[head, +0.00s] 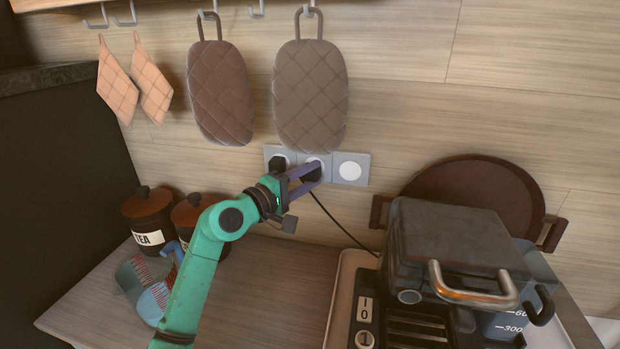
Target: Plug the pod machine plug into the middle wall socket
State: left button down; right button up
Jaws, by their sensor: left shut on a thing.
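A three-socket wall panel (363,178) sits on the wooden wall below the hanging pads. Its left socket has a black plug (277,161) in it, and its right socket (350,170) is empty. My left gripper (306,177) is at the middle socket (316,158), its purple fingers shut on a dark plug (313,175). Fingers and plug cover most of that socket, so I cannot tell how far in the plug sits. A black cable (338,225) runs from the plug down to the pod machine (450,240). My right gripper is not in view.
Quilted pads (310,95) hang from hooks just above the sockets. A round brown tray (475,190) leans behind the machine. The counter's middle is clear.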

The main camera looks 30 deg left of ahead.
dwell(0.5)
pick_arm(q)
jog(key=shift+b, duration=0.3)
dwell(0.8)
jog(key=shift+b, duration=0.35)
jog(key=shift+w+a, duration=0.1)
jog(key=shift+w, duration=0.4)
jog(key=shift+c, duration=1.8)
grip_release()
